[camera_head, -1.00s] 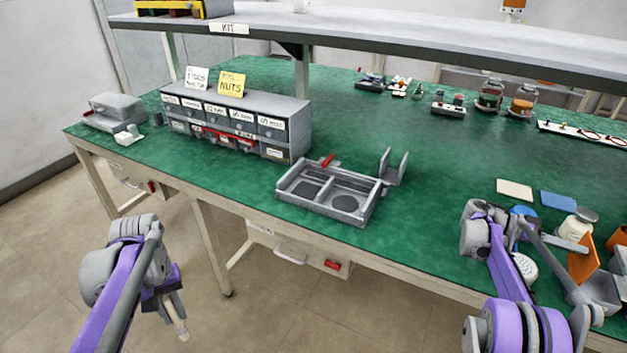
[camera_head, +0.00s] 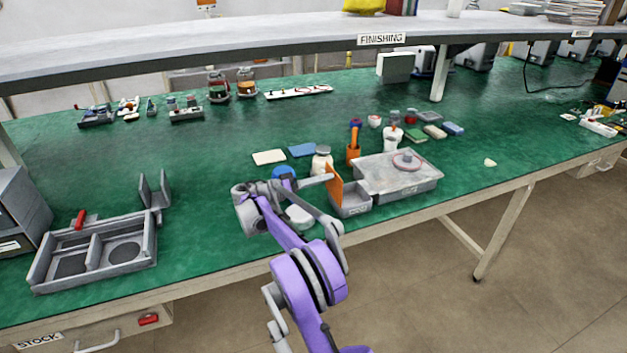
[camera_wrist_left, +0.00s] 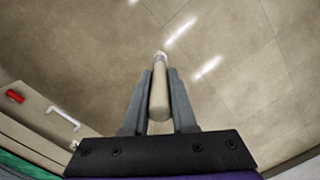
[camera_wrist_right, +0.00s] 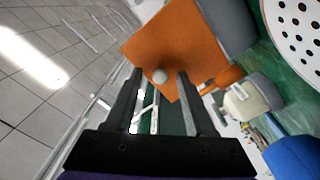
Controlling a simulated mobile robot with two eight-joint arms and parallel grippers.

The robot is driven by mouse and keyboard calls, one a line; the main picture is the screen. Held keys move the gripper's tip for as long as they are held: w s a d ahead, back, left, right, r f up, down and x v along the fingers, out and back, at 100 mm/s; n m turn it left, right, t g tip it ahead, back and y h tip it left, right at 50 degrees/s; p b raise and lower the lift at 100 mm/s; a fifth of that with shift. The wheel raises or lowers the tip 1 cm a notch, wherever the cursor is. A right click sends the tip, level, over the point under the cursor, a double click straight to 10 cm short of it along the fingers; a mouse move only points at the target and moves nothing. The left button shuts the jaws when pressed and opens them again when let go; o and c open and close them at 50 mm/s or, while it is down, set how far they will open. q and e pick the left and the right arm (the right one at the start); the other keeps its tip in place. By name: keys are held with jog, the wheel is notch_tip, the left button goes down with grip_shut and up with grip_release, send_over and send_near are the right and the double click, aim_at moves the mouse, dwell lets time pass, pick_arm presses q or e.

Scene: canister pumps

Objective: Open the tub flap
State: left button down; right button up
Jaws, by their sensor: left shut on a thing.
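The tub (camera_head: 352,203) is a small grey bin at the bench's front edge, beside a clear lidded box. Its orange flap (camera_head: 335,188) stands up, tilted, at the tub's left side. My right gripper (camera_head: 325,178) is at the flap. In the right wrist view its fingers (camera_wrist_right: 159,73) are apart, with a pale round knob (camera_wrist_right: 160,76) of the orange flap (camera_wrist_right: 185,45) between the tips. I cannot tell if they touch it. My left gripper (camera_wrist_left: 158,80) is out of the head view; its wrist view shows it shut on a beige rod (camera_wrist_left: 159,95) with a white tip, above the floor.
The clear box (camera_head: 420,185) is right of the tub. A grey tray (camera_head: 75,240) is at left. Green bench lies clear between.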

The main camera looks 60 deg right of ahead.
jog(key=shift+a, duration=0.1)
pick_arm(q)
jog(key=shift+r+p, duration=0.35)
jog(key=shift+r, duration=0.1)
pick_arm(e)
jog(key=v, duration=1.2)
